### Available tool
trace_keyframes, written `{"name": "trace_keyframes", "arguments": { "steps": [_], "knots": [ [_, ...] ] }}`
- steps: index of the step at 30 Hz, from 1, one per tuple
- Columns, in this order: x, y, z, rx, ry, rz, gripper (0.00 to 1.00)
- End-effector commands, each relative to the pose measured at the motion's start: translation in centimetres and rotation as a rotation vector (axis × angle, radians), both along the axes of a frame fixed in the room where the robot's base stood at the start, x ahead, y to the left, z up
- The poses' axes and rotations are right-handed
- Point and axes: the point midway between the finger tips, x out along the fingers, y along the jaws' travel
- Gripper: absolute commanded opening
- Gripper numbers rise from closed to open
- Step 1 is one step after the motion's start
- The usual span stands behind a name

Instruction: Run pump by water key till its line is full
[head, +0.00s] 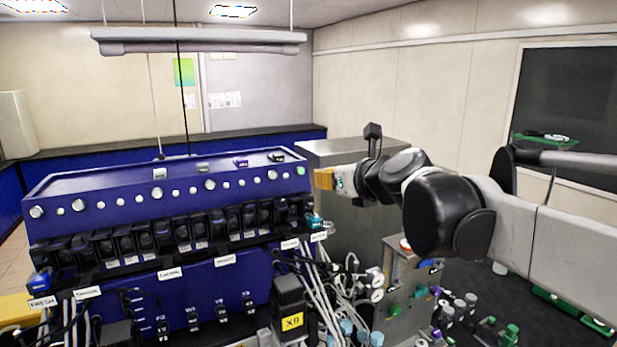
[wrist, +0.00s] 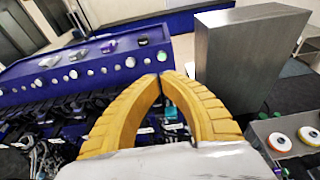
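A row of black pump units (head: 155,236) with small white labels runs along the front of the blue console (head: 120,212). A teal part (head: 315,221) sits at the row's right end beside a white label too small to read. Teal also shows between my fingers in the wrist view (wrist: 172,113). I cannot tell which part is the water key, or whether any line holds liquid. My gripper (head: 322,179) is right of the console's right end, above the teal part. In the wrist view its yellow fingers (wrist: 160,78) meet at the tips, with nothing seen between them.
A grey metal cabinet (head: 345,240) stands behind my gripper, right of the console. Pale tubes (head: 318,290) and a black unit marked X8 (head: 290,305) crowd the space below. A metal stand (wrist: 262,130) with orange and red-rimmed discs is at right.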

Motion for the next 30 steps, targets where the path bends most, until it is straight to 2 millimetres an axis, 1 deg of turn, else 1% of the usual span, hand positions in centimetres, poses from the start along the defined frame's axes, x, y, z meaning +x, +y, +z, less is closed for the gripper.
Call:
{"name": "trace_keyframes", "arguments": {
  "steps": [5, 8, 30],
  "knots": [
    [0.1, 0.0, 0.0, 0.000, 0.000, 0.000, 0.00],
    [0.5, 0.2, -0.2, 0.001, 0.000, 0.000, 0.00],
    [4.8, 2.1, -1.5, -0.001, 0.000, 0.000, 0.00]
  ]
}}
